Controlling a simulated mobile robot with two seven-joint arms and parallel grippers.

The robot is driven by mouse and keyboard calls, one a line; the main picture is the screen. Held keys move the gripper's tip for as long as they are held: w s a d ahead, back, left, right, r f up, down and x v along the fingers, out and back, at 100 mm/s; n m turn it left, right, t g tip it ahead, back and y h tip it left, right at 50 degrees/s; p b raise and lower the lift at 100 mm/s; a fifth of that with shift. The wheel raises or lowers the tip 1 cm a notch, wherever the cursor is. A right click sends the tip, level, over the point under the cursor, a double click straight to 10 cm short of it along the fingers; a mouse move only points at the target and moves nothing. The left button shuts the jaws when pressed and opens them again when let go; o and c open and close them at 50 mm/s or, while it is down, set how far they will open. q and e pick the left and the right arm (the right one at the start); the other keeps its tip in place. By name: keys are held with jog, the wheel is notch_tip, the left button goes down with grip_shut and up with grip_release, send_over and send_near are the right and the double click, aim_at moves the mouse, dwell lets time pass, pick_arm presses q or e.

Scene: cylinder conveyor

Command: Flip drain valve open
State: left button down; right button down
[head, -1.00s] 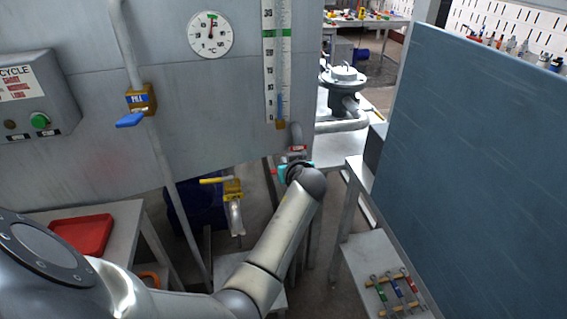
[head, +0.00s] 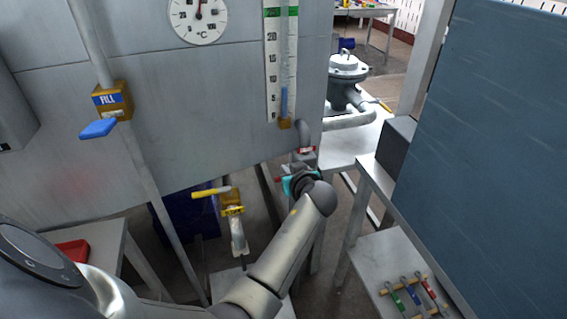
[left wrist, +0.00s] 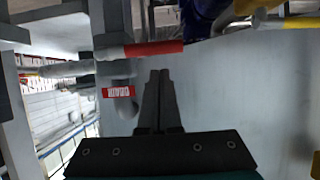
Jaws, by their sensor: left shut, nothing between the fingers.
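The drain valve sits on a pipe at the lower right of the grey tank; its grey body (head: 304,157) shows in the head view. In the left wrist view its red "DRAIN" label (left wrist: 117,92) is turned sideways. Its red handle (left wrist: 153,48) lies across the upper middle of that view, with a small gap in the picture between it and my fingertips. My left gripper (left wrist: 159,76) is shut and empty. In the head view the gripper (head: 298,184) is beside the drain valve, mostly hidden by its own wrist. My right gripper is not in view.
A blue-handled FILL valve (head: 112,99) is on the tank at left. A yellow-handled valve (head: 232,203) hangs left of my forearm. A grey pump (head: 347,75) stands behind. A large blue panel (head: 480,150) blocks the right side, above a bench with tools (head: 405,292).

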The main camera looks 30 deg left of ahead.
pick_arm(q)
jog(key=shift+f, duration=0.5)
